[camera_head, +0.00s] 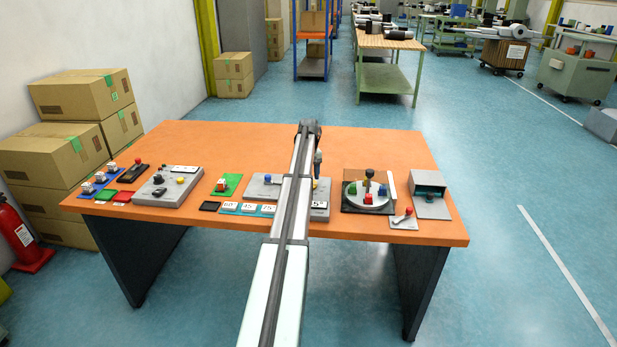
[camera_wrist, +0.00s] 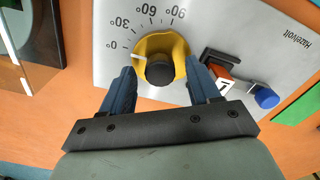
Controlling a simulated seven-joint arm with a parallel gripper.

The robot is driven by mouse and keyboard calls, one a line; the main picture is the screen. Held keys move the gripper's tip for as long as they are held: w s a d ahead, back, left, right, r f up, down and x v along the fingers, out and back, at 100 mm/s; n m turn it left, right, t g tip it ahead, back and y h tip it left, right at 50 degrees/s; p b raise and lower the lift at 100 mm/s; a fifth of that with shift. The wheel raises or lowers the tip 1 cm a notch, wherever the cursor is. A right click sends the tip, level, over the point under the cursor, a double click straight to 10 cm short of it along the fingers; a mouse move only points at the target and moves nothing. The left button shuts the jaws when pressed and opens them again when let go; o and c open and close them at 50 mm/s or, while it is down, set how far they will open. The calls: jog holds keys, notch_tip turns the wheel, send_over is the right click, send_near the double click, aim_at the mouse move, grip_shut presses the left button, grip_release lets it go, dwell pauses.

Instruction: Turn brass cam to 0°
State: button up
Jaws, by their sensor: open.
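The brass cam (camera_wrist: 176,46) is a yellow, rounded piece with a dark round hub (camera_wrist: 160,69), on a grey plate (camera_wrist: 231,35) marked 0, 30, 60 and 90. A white pointer mark on the cam's left side points left, close to the 0 end of the scale. My gripper (camera_wrist: 158,75) is open, with one blue-grey finger on each side of the cam. Whether the fingers touch it I cannot tell. In the head view my arm covers the cam; the plate (camera_head: 259,187) shows beside the arm.
Number cards (camera_head: 248,208) lie in front of the plate. A round turntable fixture (camera_head: 367,199) stands to the right on the orange table (camera_head: 220,140).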

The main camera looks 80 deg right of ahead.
notch_tip(320, 180, up, 13)
dwell(0.5)
jog(key=shift+r, duration=0.1)
dwell(0.3)
